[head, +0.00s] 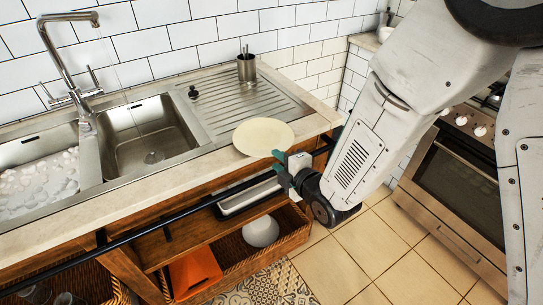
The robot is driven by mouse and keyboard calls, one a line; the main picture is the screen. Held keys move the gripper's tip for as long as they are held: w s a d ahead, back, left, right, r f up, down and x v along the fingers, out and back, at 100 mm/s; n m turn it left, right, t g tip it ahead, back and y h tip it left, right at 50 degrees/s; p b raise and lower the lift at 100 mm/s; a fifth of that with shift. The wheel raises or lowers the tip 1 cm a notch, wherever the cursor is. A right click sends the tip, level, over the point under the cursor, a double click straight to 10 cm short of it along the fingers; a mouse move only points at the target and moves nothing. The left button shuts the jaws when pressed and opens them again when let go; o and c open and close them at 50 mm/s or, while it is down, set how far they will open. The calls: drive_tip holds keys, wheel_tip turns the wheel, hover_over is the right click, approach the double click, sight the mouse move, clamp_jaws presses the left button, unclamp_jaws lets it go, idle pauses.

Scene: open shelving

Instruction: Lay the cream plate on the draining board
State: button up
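The cream plate (263,136) is flat and round, at the front edge of the steel draining board (236,106). In the picture it overlaps the board's near edge and the counter strip in front. I cannot tell whether it rests there or is slightly above. My gripper (279,161), with teal fingertips, is at the plate's near right rim. The fingertips look apart, with the upper one overlapping the rim. Whether they touch the plate is not clear.
The sink basin (150,133) is left, under a running tap (62,60). A dark rail (180,214) runs along the counter front. An oven (455,190) stands right.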

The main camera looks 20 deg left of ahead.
drive_tip(key=v, duration=0.6)
drive_tip(key=shift+d, duration=0.25)
drive_tip(key=shift+s+r, duration=0.1)
drive_tip(key=shift+s, duration=0.05)
drive_tip(key=w+d+r+m+g+h, duration=0.1)
drive_tip(key=d+r+m+h, duration=0.25)
drive_tip(key=d, duration=0.35)
drive_tip(key=w+d+r+m+h, duration=0.1)
drive_tip(key=d+r+m+h, duration=0.15)
drive_tip(key=d+m, duration=0.35)
drive_tip(key=w+d+r+m+g+h, duration=0.1)
drive_tip(key=w+d+r+m+h, duration=0.15)
drive_tip(key=d, duration=0.55)
drive_tip(key=s+d+r+m+g+h, duration=0.1)
drive_tip(key=s+d+r+m+g, duration=0.2)
drive_tip(key=s+d+m, duration=0.3)
drive_tip(key=s+d+r+m+g+h, duration=0.1)
drive_tip(key=s+d+r+m, duration=0.5)
drive_tip(key=s, duration=0.8)
drive_tip(key=d+m+g, duration=0.1)
drive_tip(key=d, duration=0.1)
drive_tip(key=shift+s+d+g+h, duration=0.3)
drive_tip(key=shift+d+g+h, duration=0.05)
drive_tip(key=shift+g, duration=0.05)
drive_tip(key=s, duration=0.1)
drive_tip(key=s+r+m, duration=0.1)
drive_tip(key=shift+s+d+m+g, duration=0.25)
drive_tip(key=shift+s+m+g, duration=0.05)
drive_tip(key=shift+s+g, duration=0.1)
clamp_jaws()
